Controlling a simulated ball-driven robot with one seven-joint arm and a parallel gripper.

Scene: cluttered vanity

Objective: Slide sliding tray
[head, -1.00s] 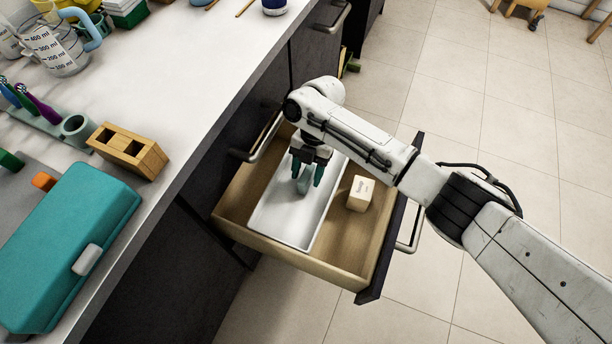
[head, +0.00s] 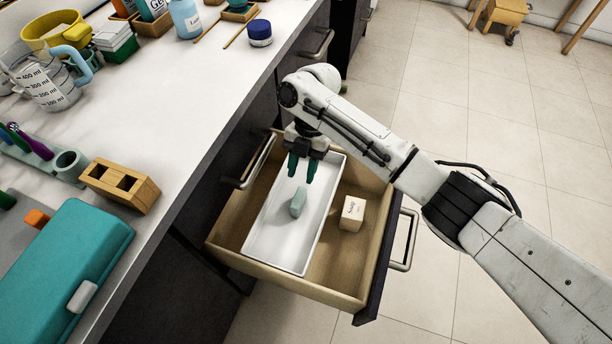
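The white sliding tray (head: 275,246) sits inside the open wooden drawer (head: 325,289), along its left and middle part. A small pale green block (head: 298,202) stands on the tray floor. My gripper (head: 302,178) points down over the far part of the tray, with its two dark green fingers apart and nothing between them. The block is nearer the camera than the fingers and looks clear of them. The far end of the tray is partly hidden by my gripper and arm.
A cream box (head: 352,212) stands in the drawer right of the tray. The drawer's dark front has a metal handle (head: 405,240). The counter at left holds a teal case (head: 65,265), a wooden block (head: 120,185) and a measuring jug (head: 45,82). Open floor lies to the right.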

